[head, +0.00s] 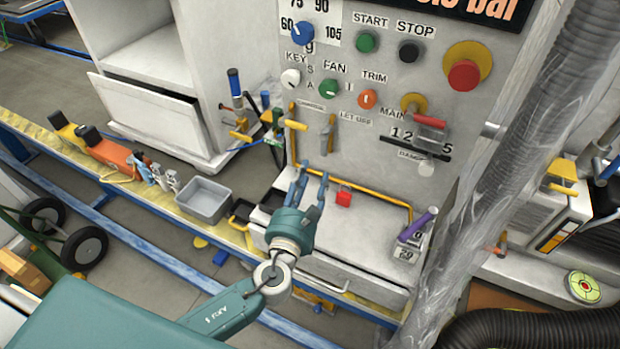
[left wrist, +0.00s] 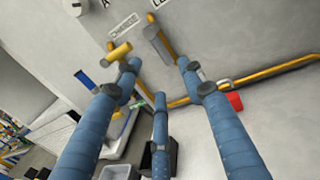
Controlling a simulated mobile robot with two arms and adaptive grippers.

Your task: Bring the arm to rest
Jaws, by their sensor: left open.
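My left gripper (head: 312,184) is open and empty, with its blue fingers spread in front of the grey control panel (head: 405,75). Its teal arm comes in from the lower left in the head view. In the left wrist view the spread fingers (left wrist: 160,75) point toward the panel, with nothing between them. Two yellow-and-grey levers (head: 327,135) are on the panel just beyond the fingertips. A red padlock-like block (head: 343,196) sits right of the fingers, apart from them. My right gripper is not in view.
A yellow pipe (head: 385,192) runs along the panel above a white drawer shelf (head: 375,250). A purple-handled tool (head: 418,225) stands at the shelf's right. A grey bin (head: 204,201) and several tools line the left ledge. A large wrapped hose (head: 500,150) rises at the right.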

